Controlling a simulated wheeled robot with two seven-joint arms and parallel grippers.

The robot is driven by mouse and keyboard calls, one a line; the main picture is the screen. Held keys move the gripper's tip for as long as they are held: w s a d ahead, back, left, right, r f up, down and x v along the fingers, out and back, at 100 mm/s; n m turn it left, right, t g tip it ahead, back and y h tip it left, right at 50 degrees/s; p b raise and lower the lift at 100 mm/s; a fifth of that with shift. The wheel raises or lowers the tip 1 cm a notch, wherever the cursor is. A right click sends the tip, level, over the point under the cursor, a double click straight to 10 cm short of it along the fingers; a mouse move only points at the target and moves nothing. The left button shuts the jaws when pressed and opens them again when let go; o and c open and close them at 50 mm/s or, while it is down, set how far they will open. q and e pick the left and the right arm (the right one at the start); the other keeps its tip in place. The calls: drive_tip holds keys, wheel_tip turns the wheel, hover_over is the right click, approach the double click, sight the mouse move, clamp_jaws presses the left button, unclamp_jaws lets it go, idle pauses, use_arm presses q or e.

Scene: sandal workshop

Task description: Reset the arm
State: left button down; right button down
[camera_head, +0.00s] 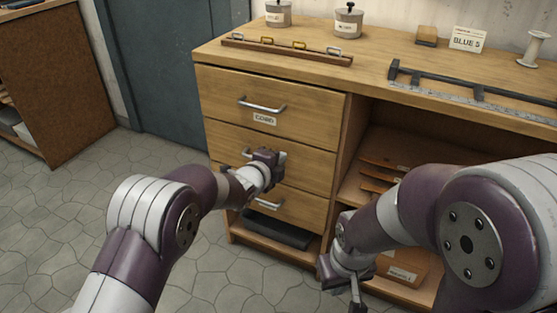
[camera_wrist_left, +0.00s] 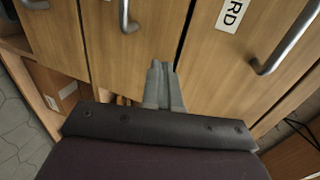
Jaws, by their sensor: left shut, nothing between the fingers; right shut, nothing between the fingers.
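My left gripper (camera_head: 275,160) is in front of the middle drawer (camera_head: 310,166) of the wooden bench, close to its handle. Its dark wrist hides part of that handle. In the left wrist view the grey fingers (camera_wrist_left: 163,85) are shut together and empty, pointing at the drawer fronts near a seam. My right gripper (camera_head: 355,290) hangs low at the bottom of the head view, in front of the open shelves. It is shut and empty, pointing down, with its tip near the lower picture edge.
The top drawer (camera_head: 265,104) has a metal handle and a label, which also shows in the left wrist view (camera_wrist_left: 234,12). The bottom drawer (camera_head: 300,210) sits below. The benchtop (camera_head: 375,68) holds pots, a rack and a long clamp. Stone floor (camera_head: 60,215) is clear at left.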

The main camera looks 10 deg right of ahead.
use_arm(q)
drive_tip(key=p+v, duration=0.2)
drive_tip(key=v, duration=0.6)
drive_tip(key=s+a+f+n+g+y, duration=0.5)
drive_tip(key=s+a+f+n, duration=0.35)
drive_tip(key=n, duration=0.25)
drive_tip(key=s+a+r+n+g+y, duration=0.25)
drive_tip(key=s+a+n+g, duration=0.35)
drive_tip(key=s+a+n, duration=1)
wheel_tip(320, 180, up, 34)
drive_tip(key=s+a+m+y+p, duration=0.1)
drive_tip(key=s+m+p, duration=0.1)
drive_tip(key=p, duration=3.2)
drive_tip(key=shift+a+t, duration=0.25)
drive_tip(key=shift+t, duration=0.05)
